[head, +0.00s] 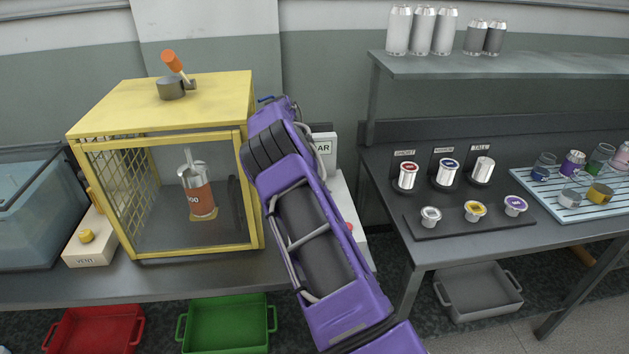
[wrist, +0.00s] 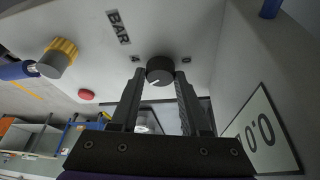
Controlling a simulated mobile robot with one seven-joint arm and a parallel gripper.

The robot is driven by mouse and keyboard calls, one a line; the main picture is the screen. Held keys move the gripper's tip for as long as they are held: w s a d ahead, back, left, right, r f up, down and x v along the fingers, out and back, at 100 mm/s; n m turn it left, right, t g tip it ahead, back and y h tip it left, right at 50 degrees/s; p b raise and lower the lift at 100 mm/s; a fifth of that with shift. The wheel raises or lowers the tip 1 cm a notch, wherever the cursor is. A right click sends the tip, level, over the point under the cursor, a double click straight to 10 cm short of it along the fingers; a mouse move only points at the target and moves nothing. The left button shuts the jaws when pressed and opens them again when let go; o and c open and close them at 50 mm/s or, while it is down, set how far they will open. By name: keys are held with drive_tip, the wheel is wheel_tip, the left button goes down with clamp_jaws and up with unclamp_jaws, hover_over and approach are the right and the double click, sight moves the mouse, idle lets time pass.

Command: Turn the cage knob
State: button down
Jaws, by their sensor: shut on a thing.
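In the wrist view a round black knob (wrist: 158,64) with a white pointer line sits on a grey panel (wrist: 200,25) marked BAR, with small marks on either side of the knob. My gripper (wrist: 160,76) has one finger on each side of the knob and is shut on it. The pointer line slants down to the left in the picture. In the head view my purple arm hides the gripper and the knob. The yellow mesh cage (head: 192,92) stands to the left of my arm, with a can (head: 198,190) inside and an orange-tipped lever (head: 174,64) on top.
A red button (wrist: 86,94) and a yellow ridged knob (wrist: 62,56) are left of the fingers. A white VENT box (head: 88,240) stands left of the cage. Red (head: 95,330) and green (head: 226,325) bins lie below. A dark table (head: 470,246) with cans is at right.

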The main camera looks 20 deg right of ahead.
drive_tip(key=shift+c, duration=1.9)
unclamp_jaws()
drive_tip(key=shift+r, duration=0.1)
wheel_tip(320, 180, up, 10)
drive_tip(key=shift+p, duration=0.35)
